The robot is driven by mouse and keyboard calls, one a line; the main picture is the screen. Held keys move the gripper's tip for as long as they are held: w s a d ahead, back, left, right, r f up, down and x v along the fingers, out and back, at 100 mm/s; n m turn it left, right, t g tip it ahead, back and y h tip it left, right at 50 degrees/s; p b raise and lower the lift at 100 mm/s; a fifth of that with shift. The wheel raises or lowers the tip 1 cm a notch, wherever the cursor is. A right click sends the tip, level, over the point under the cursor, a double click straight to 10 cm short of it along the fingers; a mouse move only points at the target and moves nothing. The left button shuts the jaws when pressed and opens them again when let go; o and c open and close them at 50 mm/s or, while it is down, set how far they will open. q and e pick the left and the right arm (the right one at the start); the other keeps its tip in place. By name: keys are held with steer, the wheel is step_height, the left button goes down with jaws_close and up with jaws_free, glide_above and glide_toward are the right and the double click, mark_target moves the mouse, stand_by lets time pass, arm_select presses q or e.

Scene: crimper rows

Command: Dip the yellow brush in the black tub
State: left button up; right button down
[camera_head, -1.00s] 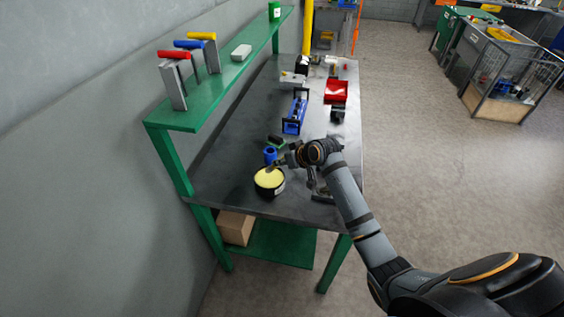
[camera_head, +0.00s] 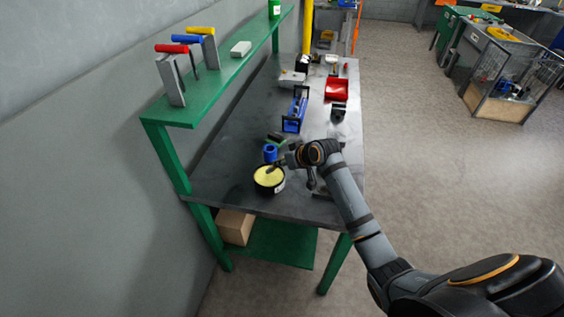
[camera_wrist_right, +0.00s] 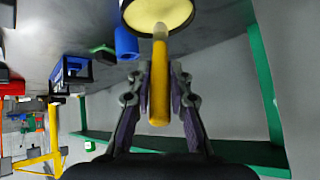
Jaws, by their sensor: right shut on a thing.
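The black tub (camera_head: 270,190) stands near the front end of the grey workbench, with a pale yellow fill at its top. It also shows at the top edge of the right wrist view (camera_wrist_right: 184,22). My right gripper (camera_head: 279,165) is beside the tub's upper right edge. In the right wrist view my right gripper (camera_wrist_right: 160,85) is shut on the yellow brush (camera_wrist_right: 159,85), with a finger on each side of its handle. The brush's pale far end overlaps the tub's rim and fill in that view; I cannot tell whether it touches. My left gripper is out of view.
A blue cylinder (camera_head: 270,153) stands just behind the tub, with a dark green-and-black item (camera_head: 277,138) close by. A blue holder (camera_head: 295,112) and a red bin (camera_head: 337,89) are further back. The green shelf (camera_head: 205,95) runs along the left wall.

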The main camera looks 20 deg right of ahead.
steer(key=shift+f+b, duration=0.3)
steer(key=shift+f, duration=0.45)
stand_by(0.8)
step_height(320, 180, up, 7)
steer(key=p, duration=0.7)
steer(key=shift+r+p, duration=0.1)
steer(key=shift+p, duration=0.3)
